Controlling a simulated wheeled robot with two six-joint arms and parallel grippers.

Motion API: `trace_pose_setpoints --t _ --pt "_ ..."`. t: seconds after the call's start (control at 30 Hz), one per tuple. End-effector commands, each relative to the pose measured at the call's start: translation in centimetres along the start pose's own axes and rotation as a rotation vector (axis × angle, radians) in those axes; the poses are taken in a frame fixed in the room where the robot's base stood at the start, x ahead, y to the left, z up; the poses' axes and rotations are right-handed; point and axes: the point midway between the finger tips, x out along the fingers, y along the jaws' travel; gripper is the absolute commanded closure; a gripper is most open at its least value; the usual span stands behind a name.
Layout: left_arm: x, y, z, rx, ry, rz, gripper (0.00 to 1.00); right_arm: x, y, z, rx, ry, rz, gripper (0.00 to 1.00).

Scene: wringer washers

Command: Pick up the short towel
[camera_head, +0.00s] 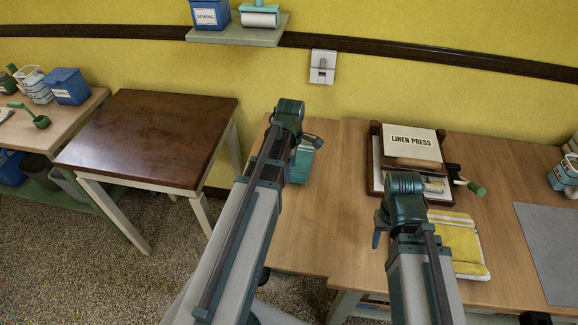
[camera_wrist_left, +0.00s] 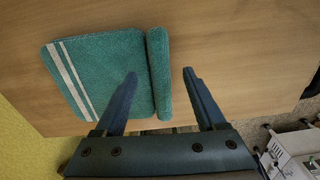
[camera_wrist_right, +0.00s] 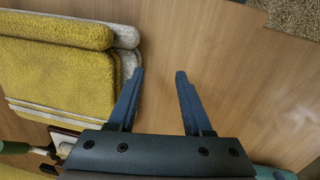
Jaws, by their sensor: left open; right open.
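A green towel with two white stripes (camera_wrist_left: 95,75) lies flat on the wooden table, with a thick rolled or folded edge (camera_wrist_left: 160,75) on one side. In the head view the green towel (camera_head: 301,160) is mostly hidden behind my left arm. My left gripper (camera_wrist_left: 160,75) is open above it, its fingers on either side of the thick edge in the picture. A yellow towel with white stripes (camera_wrist_right: 55,65) lies folded on the table and also shows in the head view (camera_head: 462,245). My right gripper (camera_wrist_right: 160,72) is open and empty beside it. Which towel is shorter, I cannot tell.
A linen press (camera_head: 412,145) stands behind the yellow towel, with a green-handled crank (camera_head: 470,186) at its right. A grey mat (camera_head: 552,240) lies on the right of the table. A bare dark-topped table (camera_head: 150,135) stands at the left.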

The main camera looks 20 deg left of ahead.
Motion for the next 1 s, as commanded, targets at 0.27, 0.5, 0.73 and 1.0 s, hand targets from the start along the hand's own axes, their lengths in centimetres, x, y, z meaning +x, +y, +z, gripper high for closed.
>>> trace_pose_setpoints --t 0.27,0.5,0.73,1.0 --pt "1.84 -0.04 0.04 0.000 0.000 0.000 0.28 1.83 -0.18 -0.11 0.000 0.000 0.000 0.50" --pt "1.75 -0.04 0.05 0.000 0.000 0.000 0.47 1.74 -0.17 -0.10 0.000 0.000 0.000 0.50" --pt "1.76 -0.04 0.05 0.000 0.000 0.000 0.89 1.75 -0.17 -0.10 0.000 0.000 0.000 0.50" --pt "1.75 -0.03 0.04 0.000 0.000 0.000 1.00 1.74 -0.17 -0.10 0.000 0.000 0.000 0.50"
